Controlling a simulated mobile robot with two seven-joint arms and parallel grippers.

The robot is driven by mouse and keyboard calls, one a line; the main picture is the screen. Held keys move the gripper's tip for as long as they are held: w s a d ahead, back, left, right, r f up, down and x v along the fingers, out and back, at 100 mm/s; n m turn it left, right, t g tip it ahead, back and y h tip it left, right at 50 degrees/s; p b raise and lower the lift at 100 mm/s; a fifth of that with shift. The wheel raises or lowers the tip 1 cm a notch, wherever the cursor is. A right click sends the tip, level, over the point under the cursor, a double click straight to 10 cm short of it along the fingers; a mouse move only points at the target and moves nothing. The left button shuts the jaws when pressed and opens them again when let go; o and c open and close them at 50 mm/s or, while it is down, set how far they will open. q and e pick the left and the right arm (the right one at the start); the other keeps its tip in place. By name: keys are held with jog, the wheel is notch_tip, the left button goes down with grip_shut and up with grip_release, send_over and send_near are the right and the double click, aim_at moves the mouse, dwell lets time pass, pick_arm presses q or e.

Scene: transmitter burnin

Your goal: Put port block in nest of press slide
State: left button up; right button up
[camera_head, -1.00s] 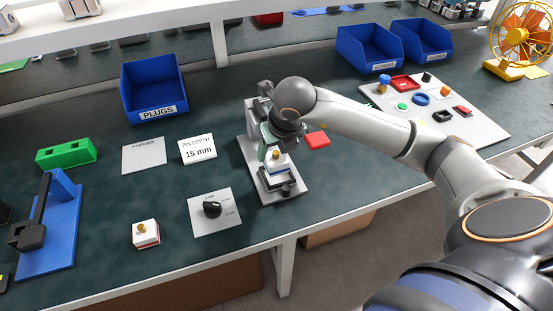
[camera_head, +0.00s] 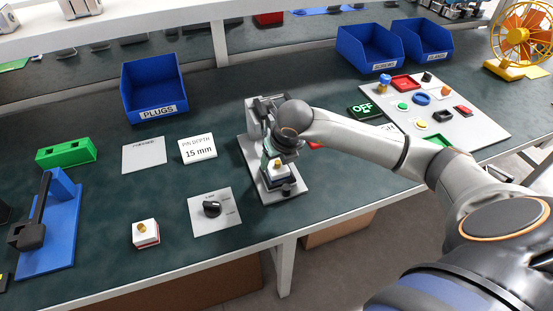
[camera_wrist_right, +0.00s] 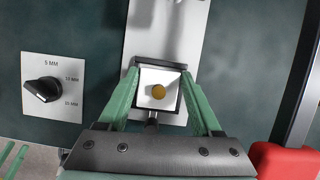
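The port block (camera_head: 278,164), white on top with a brass pin and a blue band, is at the front of the grey press (camera_head: 254,145). In the right wrist view the block (camera_wrist_right: 158,90) sits within the dark frame of the slide's nest (camera_wrist_right: 160,64); whether it is fully seated is hard to see. My right gripper (camera_wrist_right: 160,85) has its green fingers against two opposite sides of the block; it also shows in the head view (camera_head: 273,153). The slide's black front knob (camera_head: 288,188) is just in front. My left gripper is out of view.
A second white block with a red band (camera_head: 145,232) stands front left. A dial plate (camera_head: 225,218) and a "15 mm" sign (camera_head: 198,149) are left of the press.

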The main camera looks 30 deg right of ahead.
aim_at(284, 183)
jog(key=o, duration=0.4)
jog(key=shift+r, duration=0.35)
jog(key=p+v, duration=0.1)
jog(key=v, duration=1)
jog(key=shift+s+r, duration=0.1)
jog(key=shift+r, duration=0.25)
